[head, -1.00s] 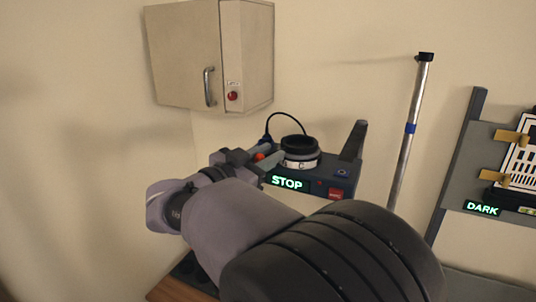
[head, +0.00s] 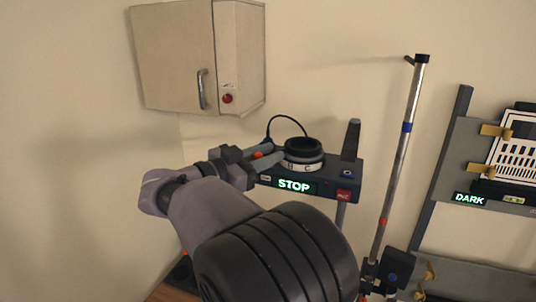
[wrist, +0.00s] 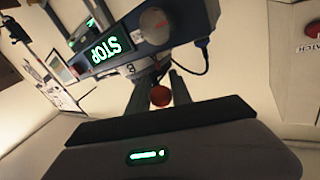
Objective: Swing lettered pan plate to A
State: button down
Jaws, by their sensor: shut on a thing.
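The lettered pan plate (head: 316,165) is a white ring under a black round collar, on top of the dark grey unit at centre. The letters B and C show on its front side; the letter B also shows on the plate in the wrist view (wrist: 130,69). My gripper (head: 273,158) reaches in from the left at the plate's height. Its fingers are shut on a red-knobbed handle (head: 257,155) beside the plate. In the wrist view the red knob (wrist: 160,96) sits between the fingers. The handle's far end is hidden.
The unit has a lit STOP sign (head: 294,185), a red button (head: 344,195) and a black cable behind. A wall cabinet (head: 175,60) hangs above left. An upright pole (head: 400,150) and a panel with a DARK sign (head: 469,198) stand to the right.

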jog(key=shift+r, duration=0.25)
jog(key=c, duration=1.4)
grip_release()
jog(key=shift+o, duration=1)
jog(key=shift+w+f, duration=0.25)
jog(key=shift+w, duration=0.05)
jog(key=shift+s, duration=0.1)
jog(key=b+v, duration=0.4)
jog(key=v, duration=1.3)
jog(key=shift+s, duration=0.2)
jog(key=shift+w, duration=0.1)
